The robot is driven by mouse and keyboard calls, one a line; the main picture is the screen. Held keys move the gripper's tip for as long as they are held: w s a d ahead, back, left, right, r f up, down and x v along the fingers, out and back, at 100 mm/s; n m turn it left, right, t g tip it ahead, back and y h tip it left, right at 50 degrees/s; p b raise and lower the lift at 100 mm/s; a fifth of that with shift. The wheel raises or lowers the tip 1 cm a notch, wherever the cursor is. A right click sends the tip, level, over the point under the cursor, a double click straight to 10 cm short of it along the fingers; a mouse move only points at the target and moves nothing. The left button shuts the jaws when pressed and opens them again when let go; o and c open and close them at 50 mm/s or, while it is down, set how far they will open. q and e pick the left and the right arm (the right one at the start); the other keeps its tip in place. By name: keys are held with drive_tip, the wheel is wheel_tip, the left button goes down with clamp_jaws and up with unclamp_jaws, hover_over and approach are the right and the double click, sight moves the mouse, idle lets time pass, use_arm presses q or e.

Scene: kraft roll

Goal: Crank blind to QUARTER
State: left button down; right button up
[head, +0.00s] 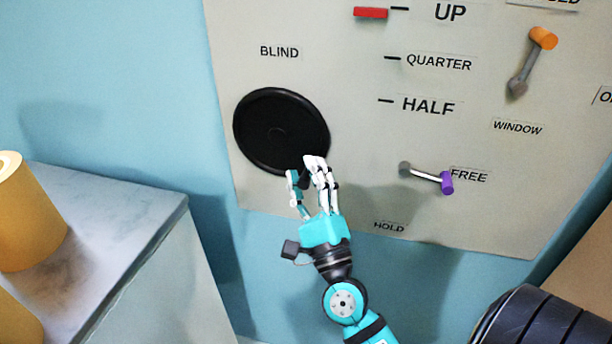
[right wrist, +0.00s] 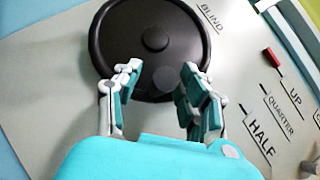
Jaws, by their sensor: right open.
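The black round blind crank wheel (head: 268,128) is on the pale panel under the BLIND label; it also shows in the right wrist view (right wrist: 130,50). A dark round knob (right wrist: 165,79) shows near its rim, between my fingers. My right gripper (head: 304,168) is at the wheel's lower right edge, its fingers open on either side of the knob in the right wrist view (right wrist: 158,85). I cannot tell whether they touch it. The red pointer (head: 370,13) is level with the UP mark, above the QUARTER label (head: 438,62). My left gripper is out of view.
A purple-tipped lever (head: 428,177) points to FREE, above the HOLD label. An orange-tipped lever (head: 530,62) is at the upper right, near WINDOW. A grey counter (head: 110,215) with yellow rolls (head: 25,215) stands left. A dark ribbed cylinder (head: 545,318) is at lower right.

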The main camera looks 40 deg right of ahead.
drive_tip(key=shift+s+f, duration=0.1)
drive_tip(key=shift+s, duration=0.05)
drive_tip(key=v, duration=1.1)
drive_tip(key=shift+s+f, duration=0.15)
drive_tip(key=shift+s, duration=0.2)
drive_tip(key=shift+a, duration=0.15)
